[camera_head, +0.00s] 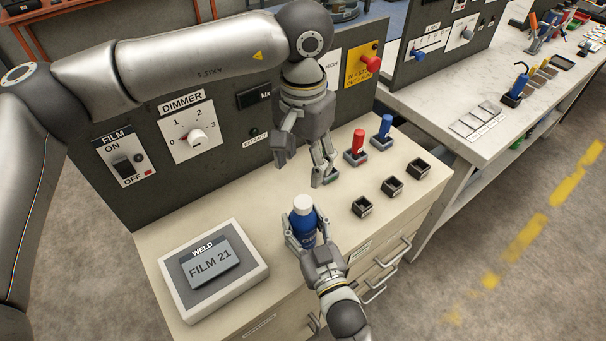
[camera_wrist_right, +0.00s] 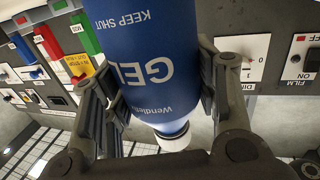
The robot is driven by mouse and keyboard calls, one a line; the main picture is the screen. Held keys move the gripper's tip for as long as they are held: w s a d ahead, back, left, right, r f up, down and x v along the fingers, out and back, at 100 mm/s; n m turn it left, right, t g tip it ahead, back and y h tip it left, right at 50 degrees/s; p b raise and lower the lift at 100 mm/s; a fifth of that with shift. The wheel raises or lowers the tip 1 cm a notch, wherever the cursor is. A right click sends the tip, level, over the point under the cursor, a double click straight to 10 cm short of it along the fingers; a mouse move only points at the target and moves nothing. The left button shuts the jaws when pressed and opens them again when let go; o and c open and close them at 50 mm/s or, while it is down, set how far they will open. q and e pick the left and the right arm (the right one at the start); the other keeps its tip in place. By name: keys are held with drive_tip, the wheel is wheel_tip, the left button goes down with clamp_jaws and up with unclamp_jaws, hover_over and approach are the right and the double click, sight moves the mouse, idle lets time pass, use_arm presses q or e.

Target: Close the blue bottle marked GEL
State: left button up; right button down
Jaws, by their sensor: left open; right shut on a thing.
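The blue bottle (camera_head: 306,232) has a white cap (camera_head: 302,204) at its top. It stands roughly upright over the front part of the bench. My right gripper (camera_head: 307,240) is shut around its body. In the right wrist view the bottle (camera_wrist_right: 160,60) shows the word GEL and "KEEP SHUT", upside down, between the fingers. The white cap (camera_wrist_right: 173,138) shows at the lower end there; I cannot tell how firmly it sits. My left gripper (camera_head: 303,168) is open and empty, pointing down above and behind the bottle, apart from the cap.
A WELD / FILM 21 box (camera_head: 212,270) lies on the bench left of the bottle. Red (camera_head: 357,145) and blue (camera_head: 382,132) handles and several small black sockets stand at right. A dark panel with a dimmer knob (camera_head: 197,136) rises behind.

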use_arm(q)
drive_tip(key=shift+r, duration=0.4)
use_arm(e)
drive_tip(key=shift+c, duration=2.4)
unclamp_jaws()
drive_tip(key=v, duration=1.2)
